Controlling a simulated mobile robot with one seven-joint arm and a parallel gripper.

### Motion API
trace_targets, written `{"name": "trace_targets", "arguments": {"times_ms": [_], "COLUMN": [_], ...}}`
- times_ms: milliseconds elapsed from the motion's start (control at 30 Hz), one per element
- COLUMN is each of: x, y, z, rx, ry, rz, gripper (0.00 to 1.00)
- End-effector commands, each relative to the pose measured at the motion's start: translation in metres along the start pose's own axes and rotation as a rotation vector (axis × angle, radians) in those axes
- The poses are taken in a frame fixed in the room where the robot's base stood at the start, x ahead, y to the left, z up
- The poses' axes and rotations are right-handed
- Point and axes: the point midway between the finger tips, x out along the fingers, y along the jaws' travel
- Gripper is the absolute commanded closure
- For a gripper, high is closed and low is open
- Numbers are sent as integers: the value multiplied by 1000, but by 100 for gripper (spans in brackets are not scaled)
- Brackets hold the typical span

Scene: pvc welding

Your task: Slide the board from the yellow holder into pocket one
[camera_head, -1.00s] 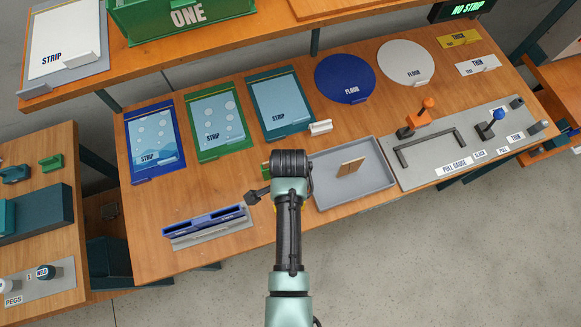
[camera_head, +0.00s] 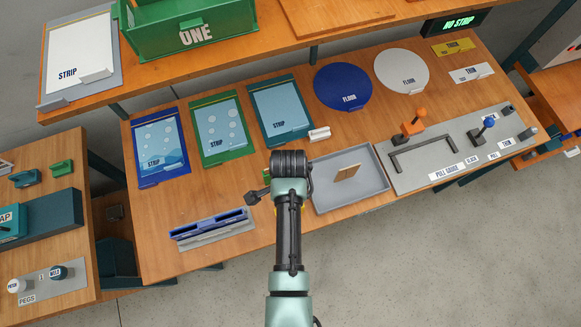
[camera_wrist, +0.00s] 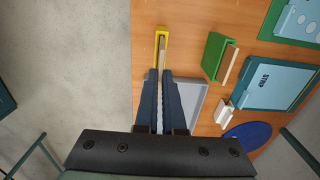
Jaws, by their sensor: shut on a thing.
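In the wrist view, the yellow holder (camera_wrist: 161,35) stands on the wooden table, just beyond my fingertips. A thin tan board (camera_wrist: 163,51) runs from the holder back towards my gripper (camera_wrist: 160,74). My gripper is shut on this board, and its fingers hide part of it. My wrist hides the fingers and most of the holder in the head view.
A grey tray (camera_head: 378,188) with a tan piece lies right of my wrist. A blue slotted rack (camera_head: 210,226) is to its left. A grey fixture plate (camera_head: 450,166) with levers is at right.

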Motion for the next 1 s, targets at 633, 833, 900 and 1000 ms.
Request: {"name": "trace_targets", "arguments": {"times_ms": [633, 833, 900, 1000], "x": [-34, -43, -45, -44], "y": [0, 0, 0, 0], "z": [0, 0, 0, 0], "rx": [0, 0, 0, 0], "ry": [0, 0, 0, 0], "rz": [0, 0, 0, 0], "gripper": [100, 100, 100, 100]}}
